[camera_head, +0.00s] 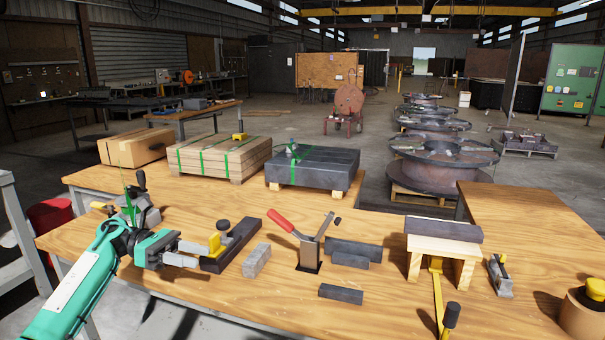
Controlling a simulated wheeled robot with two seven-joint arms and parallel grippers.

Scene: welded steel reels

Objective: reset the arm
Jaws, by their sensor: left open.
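My left arm (82,290), with teal and white links, comes in from the lower left over the wooden table. My left gripper (203,255) is open, its two light grey fingers spread apart and pointing right. I see nothing held between the fingers. A dark block with a yellow part and a round knob (232,244) lies just right of the fingertips; I cannot tell whether they touch. My right gripper is not in view.
A grey block (257,261) and a red-handled clamp (308,249) stand right of the gripper. Dark bars (341,293), a small wooden stand (413,259) and a yellow-topped container (584,314) are farther right. Strapped stacks (219,156) line the back edge. Bare tabletop (520,220) lies right.

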